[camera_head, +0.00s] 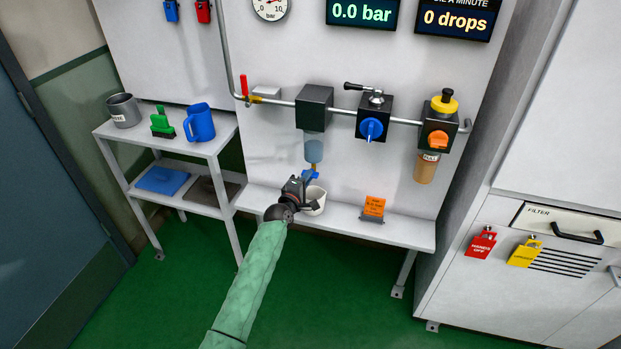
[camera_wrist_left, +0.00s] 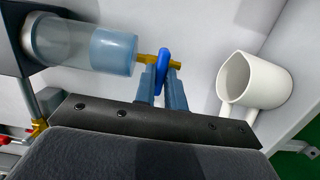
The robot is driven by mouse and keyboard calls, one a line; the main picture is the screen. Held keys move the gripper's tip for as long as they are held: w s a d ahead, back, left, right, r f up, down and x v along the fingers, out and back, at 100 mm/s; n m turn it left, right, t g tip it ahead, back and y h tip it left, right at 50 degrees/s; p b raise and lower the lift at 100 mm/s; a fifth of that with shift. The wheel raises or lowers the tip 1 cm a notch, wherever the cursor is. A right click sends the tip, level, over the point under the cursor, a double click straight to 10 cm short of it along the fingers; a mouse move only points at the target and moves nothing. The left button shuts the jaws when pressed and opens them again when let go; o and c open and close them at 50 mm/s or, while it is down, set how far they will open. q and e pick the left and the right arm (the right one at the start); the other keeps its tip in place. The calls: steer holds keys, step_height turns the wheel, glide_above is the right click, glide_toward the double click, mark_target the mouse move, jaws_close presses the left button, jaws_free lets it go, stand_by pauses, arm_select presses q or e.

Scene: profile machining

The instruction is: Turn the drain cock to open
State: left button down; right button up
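The drain cock (camera_wrist_left: 163,62) has a blue lever on a brass stem below the clear bowl (camera_wrist_left: 75,45) in the left wrist view. The bowl holds bluish liquid and hangs under a black block; it also shows in the head view (camera_head: 314,151). My left gripper (camera_head: 308,181) is at the cock, and in the left wrist view its two blue-grey fingers (camera_wrist_left: 162,88) lie close on either side of the lever, seemingly gripping it. A white cup (camera_wrist_left: 268,80) stands on the bench just beside the gripper. My right gripper is out of view.
The white bench (camera_head: 405,230) carries an orange sign (camera_head: 373,207). Above run a pipe, a regulator with a blue knob (camera_head: 371,129) and a lubricator (camera_head: 438,122). The display reads 0.0 bar.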

arm_select(q)
steer(key=n+b, duration=0.2)
steer(key=n, duration=0.2)
steer(key=shift+f+n+t, duration=0.1)
steer(key=shift+n+t, duration=0.3)
steer(key=n+b, duration=0.1)
steer(key=n, duration=0.4)
steer(key=shift+f+t, duration=0.1)
steer(key=shift+t, duration=0.3)
